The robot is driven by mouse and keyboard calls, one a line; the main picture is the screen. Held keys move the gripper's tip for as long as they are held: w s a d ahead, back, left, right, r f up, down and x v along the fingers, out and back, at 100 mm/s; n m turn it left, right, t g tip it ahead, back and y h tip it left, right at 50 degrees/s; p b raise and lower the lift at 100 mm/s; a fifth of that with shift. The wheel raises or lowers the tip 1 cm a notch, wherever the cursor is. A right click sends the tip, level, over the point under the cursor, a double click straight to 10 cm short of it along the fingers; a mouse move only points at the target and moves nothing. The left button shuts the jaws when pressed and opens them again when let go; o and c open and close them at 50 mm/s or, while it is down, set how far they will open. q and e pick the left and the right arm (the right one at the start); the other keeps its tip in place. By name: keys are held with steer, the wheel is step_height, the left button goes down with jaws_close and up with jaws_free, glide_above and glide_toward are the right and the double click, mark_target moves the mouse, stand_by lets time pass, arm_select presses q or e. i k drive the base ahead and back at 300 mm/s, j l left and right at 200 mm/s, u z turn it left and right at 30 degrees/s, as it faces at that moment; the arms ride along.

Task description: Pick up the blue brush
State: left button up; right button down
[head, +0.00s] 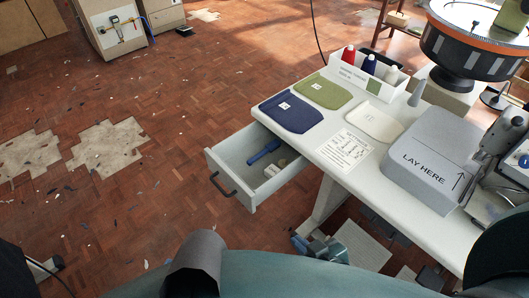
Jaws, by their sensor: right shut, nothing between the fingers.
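The blue brush (264,152) lies in the open drawer (214,164), near its back end and close to the table edge. It looks like a short blue bar. My right gripper (299,242) is low, at the bottom middle of the head view, below and in front of the drawer. It is shut with nothing in it and is well apart from the brush. My left gripper is not in view.
A pale block (272,171) and a small tan item share the drawer. The white table (326,150) beside it holds cloth pieces, a label sheet (345,150), a spool box (352,80) and a grey "LAY HERE" block (425,150). The floor left of the drawer is open.

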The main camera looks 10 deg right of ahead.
mark_target(274, 144)
steer(key=j+z, duration=0.1)
steer(key=z, duration=1.55)
steer(key=k+j+z, duration=0.2)
steer(key=j, duration=0.25)
steer(key=i+j, duration=0.15)
steer(key=j, duration=0.15)
steer(key=i+j, duration=0.15)
steer(key=j, duration=0.15)
